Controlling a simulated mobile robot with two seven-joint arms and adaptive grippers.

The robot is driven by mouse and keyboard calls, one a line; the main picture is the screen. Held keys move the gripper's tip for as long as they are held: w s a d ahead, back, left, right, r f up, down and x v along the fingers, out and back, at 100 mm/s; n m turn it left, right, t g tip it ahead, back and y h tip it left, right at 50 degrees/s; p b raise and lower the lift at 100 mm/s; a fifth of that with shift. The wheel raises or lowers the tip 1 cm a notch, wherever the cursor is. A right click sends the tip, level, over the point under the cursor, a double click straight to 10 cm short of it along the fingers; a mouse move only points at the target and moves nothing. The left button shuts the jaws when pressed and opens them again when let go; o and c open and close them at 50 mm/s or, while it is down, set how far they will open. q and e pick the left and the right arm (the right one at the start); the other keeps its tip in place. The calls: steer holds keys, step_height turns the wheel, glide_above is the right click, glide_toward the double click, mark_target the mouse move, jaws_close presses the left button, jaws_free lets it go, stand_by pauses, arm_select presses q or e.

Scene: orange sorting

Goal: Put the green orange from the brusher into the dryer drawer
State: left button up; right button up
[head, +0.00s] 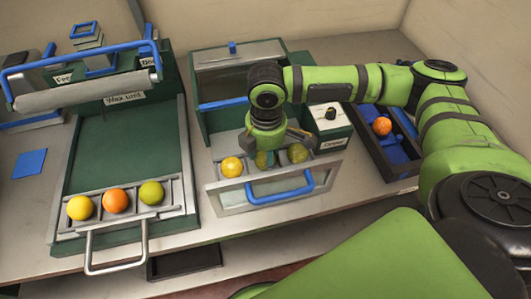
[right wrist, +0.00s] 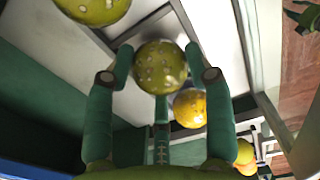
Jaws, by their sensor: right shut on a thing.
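My right gripper (head: 265,152) points down into the open drawer (head: 228,197) of the middle machine. It is shut on a spotted green orange (right wrist: 160,67), which sits between its two fingers in the right wrist view. In the head view the gripper partly hides this orange (head: 263,161). I cannot tell whether it touches the drawer floor. A yellow orange (head: 231,167) lies to its left in the drawer, and a second spotted green orange (head: 298,153) to its right. Another green orange (head: 151,193) lies in the wax unit's front tray (head: 165,213). My left gripper is not in view.
A yellow fruit (head: 80,207) and an orange one (head: 116,200) share the wax unit's tray. The drawer has a blue handle (head: 280,188). A white control box (head: 330,116) stands right of it. Farther right, a dark bin (head: 372,150) holds an orange (head: 382,126).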

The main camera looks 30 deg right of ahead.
steer(key=shift+f, duration=0.1)
steer(key=o, duration=1.2)
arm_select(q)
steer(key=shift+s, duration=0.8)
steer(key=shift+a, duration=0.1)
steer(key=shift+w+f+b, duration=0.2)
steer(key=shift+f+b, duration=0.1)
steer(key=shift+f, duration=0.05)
arm_select(e)
step_height(320, 180, up, 12)
